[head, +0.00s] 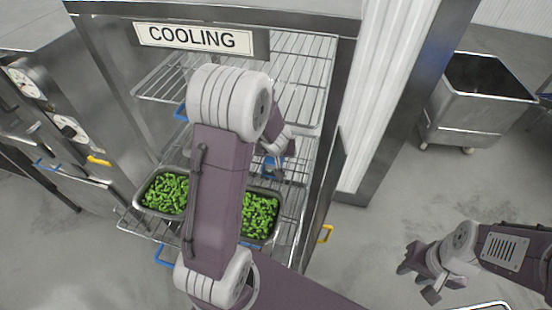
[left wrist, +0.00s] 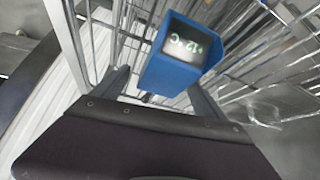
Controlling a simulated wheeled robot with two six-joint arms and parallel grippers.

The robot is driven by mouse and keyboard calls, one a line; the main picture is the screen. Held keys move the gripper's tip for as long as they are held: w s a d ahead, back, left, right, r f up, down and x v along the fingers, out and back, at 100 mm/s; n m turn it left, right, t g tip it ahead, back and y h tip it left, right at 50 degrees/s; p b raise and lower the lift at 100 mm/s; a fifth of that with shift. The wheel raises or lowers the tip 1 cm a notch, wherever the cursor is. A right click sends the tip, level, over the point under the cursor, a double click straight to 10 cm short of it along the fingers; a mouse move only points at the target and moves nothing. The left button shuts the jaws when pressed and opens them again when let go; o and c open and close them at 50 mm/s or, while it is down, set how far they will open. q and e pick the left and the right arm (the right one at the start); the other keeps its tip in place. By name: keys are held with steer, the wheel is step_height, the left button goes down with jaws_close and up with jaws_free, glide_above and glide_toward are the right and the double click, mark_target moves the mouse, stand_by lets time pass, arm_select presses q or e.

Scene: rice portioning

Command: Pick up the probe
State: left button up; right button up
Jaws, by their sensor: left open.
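The probe (left wrist: 180,55) is a blue box with a dark display and pale characters. It shows large in the left wrist view, just beyond my left gripper (left wrist: 158,82), whose fingers are apart. I cannot tell whether they touch it. In the head view a blue piece, likely the probe (head: 272,168), shows beside my left gripper (head: 279,157) inside the cooling rack. My left arm hides much of that area. My right gripper (head: 421,277) is at the lower right, far from the probe, with its fingers apart and empty.
The cooling rack (head: 160,85) has wire shelves and a metal frame. A tray (head: 137,194) of green vegetables sits on a lower shelf, partly behind my left arm. A metal bin on wheels (head: 480,112) stands at the right. The floor between is clear.

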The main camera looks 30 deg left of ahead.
arm_select(q)
steer(key=shift+w, duration=0.1)
steer(key=shift+s+d+r, duration=0.15)
steer(key=shift+s+r, duration=0.1)
steer(key=shift+s, duration=0.1)
steer(key=shift+w+f, duration=0.15)
steer(key=shift+w, duration=0.1)
steer(key=c, duration=1.6)
steer(key=shift+s, duration=0.1)
arm_select(e)
steer(key=shift+s+d+f, duration=0.1)
steer(key=shift+s, duration=0.2)
